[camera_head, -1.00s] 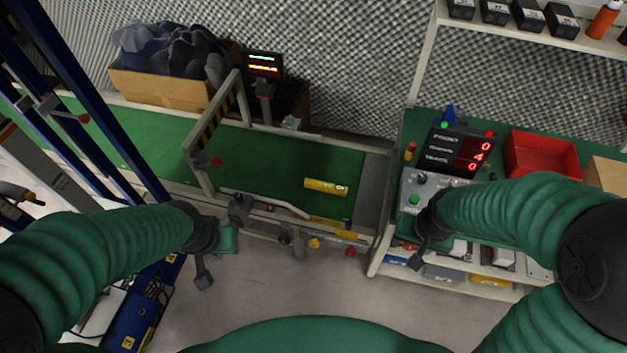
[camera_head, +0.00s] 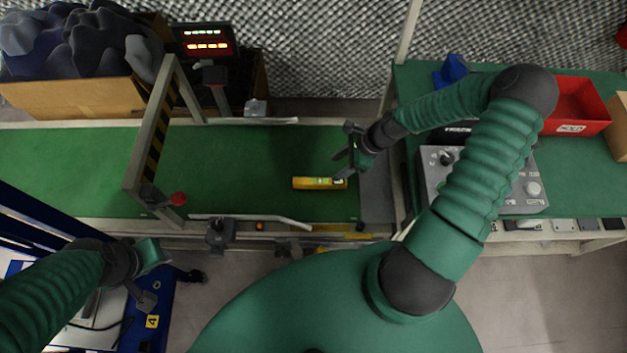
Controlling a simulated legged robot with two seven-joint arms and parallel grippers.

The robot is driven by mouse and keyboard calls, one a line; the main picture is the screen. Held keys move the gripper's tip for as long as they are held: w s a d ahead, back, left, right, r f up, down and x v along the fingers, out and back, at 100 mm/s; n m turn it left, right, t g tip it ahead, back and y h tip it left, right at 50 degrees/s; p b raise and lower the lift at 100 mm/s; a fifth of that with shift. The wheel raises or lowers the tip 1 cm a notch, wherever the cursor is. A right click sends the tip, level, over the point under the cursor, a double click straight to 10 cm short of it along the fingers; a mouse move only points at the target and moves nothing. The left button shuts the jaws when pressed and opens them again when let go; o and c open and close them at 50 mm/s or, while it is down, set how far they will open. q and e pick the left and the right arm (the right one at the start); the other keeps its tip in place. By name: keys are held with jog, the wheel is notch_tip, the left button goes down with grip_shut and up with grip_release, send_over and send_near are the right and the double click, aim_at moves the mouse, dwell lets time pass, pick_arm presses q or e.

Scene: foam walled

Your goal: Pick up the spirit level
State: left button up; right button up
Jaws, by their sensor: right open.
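The spirit level (camera_head: 312,183) is a short yellow bar with a greenish middle. It lies flat on the green conveyor belt (camera_head: 240,165), near the belt's right end. My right gripper (camera_head: 340,168) is open, just above and behind the level's right end, with its fingers pointing left and down. I cannot tell whether a finger touches the level. My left gripper (camera_head: 155,275) is at the lower left, over the blue frame and well away from the level. Its jaws seem spread and empty.
A striped gate frame (camera_head: 152,135) spans the belt on the left. A guard rail (camera_head: 255,218) runs along the front edge. A control box (camera_head: 532,190) and red bin (camera_head: 590,108) stand on the right bench. The belt left of the level is clear.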

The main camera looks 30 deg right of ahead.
jog(key=b, duration=0.2)
send_near(320, 181)
jog(key=x, duration=0.4)
jog(key=shift+w+a+f, duration=0.15)
jog(key=shift+w+a, duration=0.1)
jog(key=shift+w, duration=0.05)
jog(key=shift+f, duration=0.3)
jog(key=b+x, duration=0.2)
jog(key=x, duration=0.3)
jog(key=shift+s+d+f, duration=0.1)
jog(key=shift+s+f, duration=0.05)
jog(key=shift+f, duration=0.1)
pick_arm(q)
jog(key=x, duration=0.4)
jog(key=shift+s+d+f, duration=0.1)
jog(key=shift+s+f, duration=0.15)
jog(key=shift+f, duration=0.15)
pick_arm(e)
grip_shut()
